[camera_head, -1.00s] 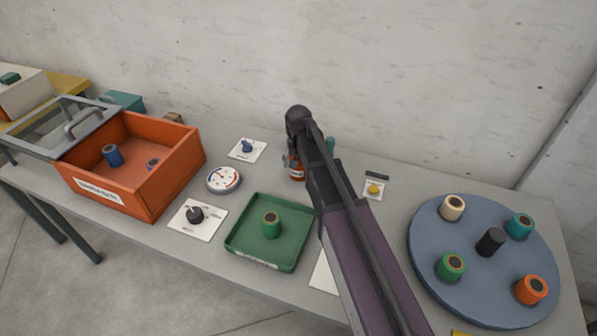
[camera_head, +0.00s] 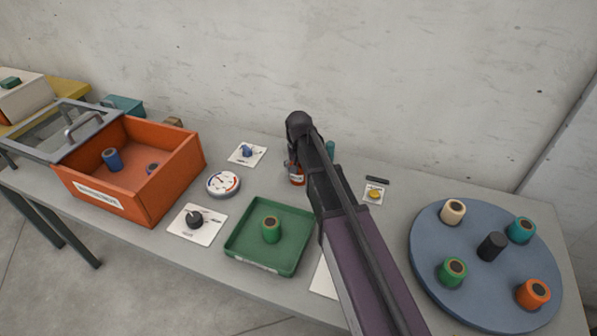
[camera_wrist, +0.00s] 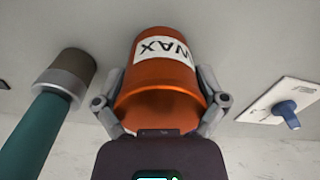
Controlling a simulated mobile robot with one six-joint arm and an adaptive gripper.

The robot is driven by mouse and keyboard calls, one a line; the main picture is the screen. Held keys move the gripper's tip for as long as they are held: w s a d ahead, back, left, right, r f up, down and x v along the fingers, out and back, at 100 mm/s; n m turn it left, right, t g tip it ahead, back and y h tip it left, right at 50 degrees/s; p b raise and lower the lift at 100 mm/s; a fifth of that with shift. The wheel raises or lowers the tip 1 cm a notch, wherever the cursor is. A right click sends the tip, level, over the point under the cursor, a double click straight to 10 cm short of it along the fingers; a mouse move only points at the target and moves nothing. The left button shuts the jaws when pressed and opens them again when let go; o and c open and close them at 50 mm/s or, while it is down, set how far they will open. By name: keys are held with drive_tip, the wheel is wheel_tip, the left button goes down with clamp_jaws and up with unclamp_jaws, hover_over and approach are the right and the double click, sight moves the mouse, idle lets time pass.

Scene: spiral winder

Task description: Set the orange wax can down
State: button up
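The orange wax can (camera_wrist: 162,88) fills the middle of the wrist view, its white WAX label upside down in the picture. My gripper (camera_wrist: 162,100) has one grey finger along each side of the can, both appearing to touch it. In the head view the can (camera_head: 297,179) shows partly behind my arm, near the back of the grey table. It is at or very close to the table top; I cannot tell whether its base touches.
A teal-handled tool (camera_wrist: 45,115) is left of the can in the wrist view, and a blue knob plate (camera_wrist: 283,103) is right. The green tray (camera_head: 268,252), gauge (camera_head: 223,184), orange box (camera_head: 150,205), yellow button (camera_head: 374,194) and blue turntable (camera_head: 430,275) surround the arm.

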drive_tip(key=shift+r, duration=0.1)
idle(0.4)
drive_tip(key=shift+r+p, duration=0.65)
drive_tip(key=shift+p, duration=0.15)
drive_tip(key=shift+c, duration=0.3)
wheel_tip(320, 180, up, 8)
drive_tip(key=p, duration=0.8)
drive_tip(key=shift+r, duration=0.2)
wheel_tip(320, 180, up, 20)
drive_tip(key=p, duration=2)
drive_tip(key=shift+p, duration=0.3)
